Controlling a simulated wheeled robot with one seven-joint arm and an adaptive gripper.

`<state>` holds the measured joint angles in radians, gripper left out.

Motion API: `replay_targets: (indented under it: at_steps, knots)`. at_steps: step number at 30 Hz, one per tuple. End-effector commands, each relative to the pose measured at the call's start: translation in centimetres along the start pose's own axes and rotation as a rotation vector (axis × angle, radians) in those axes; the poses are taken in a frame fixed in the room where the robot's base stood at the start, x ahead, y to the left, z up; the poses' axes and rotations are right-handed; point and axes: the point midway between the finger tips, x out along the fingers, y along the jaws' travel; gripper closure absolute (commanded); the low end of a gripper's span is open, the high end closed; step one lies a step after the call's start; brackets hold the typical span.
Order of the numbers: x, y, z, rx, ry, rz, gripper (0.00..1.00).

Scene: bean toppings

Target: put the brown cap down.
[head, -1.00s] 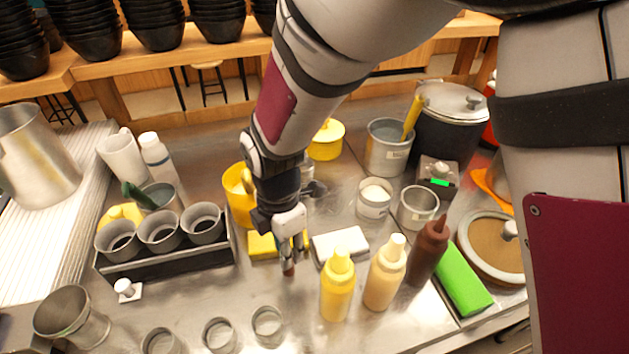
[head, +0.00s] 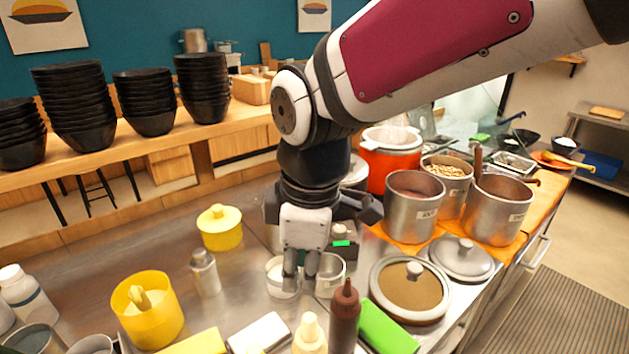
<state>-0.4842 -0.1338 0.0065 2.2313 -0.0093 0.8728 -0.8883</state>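In the head view my gripper (head: 301,276) points down over the counter, its fingertips in front of two small round cups, the white-filled cup (head: 283,290) and the metal cup (head: 332,285). The fingers look close together; no brown cap can be made out between them, and whether they hold one cannot be told. A brown squeeze bottle (head: 344,325) with a brown pointed top (head: 347,290) stands to the right of and nearer than the fingertips. A pale yellow squeeze bottle (head: 309,337) stands left of it, cut by the lower edge.
A green block (head: 388,328), a round lid with a brown centre (head: 410,293) and metal pots (head: 413,206) stand at right. A small shaker (head: 205,273), yellow pot (head: 220,228) and yellow container (head: 150,318) are at left. Bare counter shows between them.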

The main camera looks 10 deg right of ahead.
Motion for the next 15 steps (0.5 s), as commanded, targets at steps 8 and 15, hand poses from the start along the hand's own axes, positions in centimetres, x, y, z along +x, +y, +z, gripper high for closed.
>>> replay_targets:
  at_steps: [8,15]
  knots:
    - [-5.3,-2.4,11.4,0.768,0.062,0.135,0.72]
    - [-6.5,-5.8,16.6,1.238,0.122,0.214,0.72]
